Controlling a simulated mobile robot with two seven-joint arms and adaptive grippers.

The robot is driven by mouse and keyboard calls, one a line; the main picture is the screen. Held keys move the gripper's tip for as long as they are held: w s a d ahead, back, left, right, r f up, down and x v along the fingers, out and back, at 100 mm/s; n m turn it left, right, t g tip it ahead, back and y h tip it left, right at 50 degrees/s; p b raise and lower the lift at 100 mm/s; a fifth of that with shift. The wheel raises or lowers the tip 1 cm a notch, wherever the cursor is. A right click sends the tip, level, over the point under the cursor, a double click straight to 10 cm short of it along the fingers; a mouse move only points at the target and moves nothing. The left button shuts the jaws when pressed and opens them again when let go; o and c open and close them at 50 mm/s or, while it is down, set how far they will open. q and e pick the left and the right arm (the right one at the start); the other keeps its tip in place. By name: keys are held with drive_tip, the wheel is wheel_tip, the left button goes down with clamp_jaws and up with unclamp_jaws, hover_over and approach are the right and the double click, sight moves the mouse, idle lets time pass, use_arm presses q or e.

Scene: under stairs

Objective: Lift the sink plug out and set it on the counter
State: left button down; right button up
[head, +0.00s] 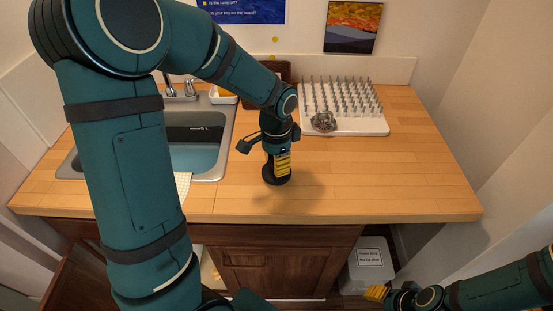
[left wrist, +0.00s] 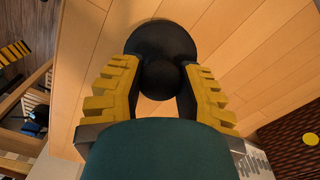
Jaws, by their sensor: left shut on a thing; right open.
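The black sink plug (head: 274,180) is a round disc with a ball-shaped knob. It is over the wooden counter (head: 370,180), right of the sink (head: 228,142) and close to the counter's front edge. My left gripper (head: 283,163) is shut on the plug from above. In the left wrist view the yellow fingers (left wrist: 160,84) close on both sides of the knob, and the disc (left wrist: 162,38) shows beyond them. I cannot tell whether the disc touches the wood. My right gripper (head: 378,293) is open and empty, low at the right, in front of the cabinet.
A white peg rack (head: 355,128) with a wire ball (head: 323,121) stands at the back right. The faucet (head: 180,90) is behind the sink, partly behind my left arm. A white bin (head: 368,268) is under the counter. The counter's right side is clear.

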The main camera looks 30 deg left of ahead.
use_arm(q)
drive_tip(key=shift+f, duration=0.4)
use_arm(e)
drive_tip(key=shift+s+f, duration=0.1)
drive_tip(key=shift+f, duration=0.15)
use_arm(q)
drive_tip(key=c, duration=0.6)
unclamp_jaws()
drive_tip(key=shift+o, duration=0.3)
drive_tip(key=shift+r, duration=0.15)
use_arm(e)
drive_tip(key=shift+r, duration=0.1)
use_arm(q)
drive_tip(key=shift+r+p, duration=3.15)
drive_tip(key=shift+r, duration=0.8)
use_arm(e)
wheel_tip(320, 180, up, 6)
drive_tip(key=w, duration=0.2)
drive_tip(key=shift+d+r+t, duration=0.15)
drive_tip(key=shift+t, duration=0.15)
use_arm(q)
drive_tip(key=shift+s+f, duration=0.1)
use_arm(e)
drive_tip(key=shift+s, duration=0.1)
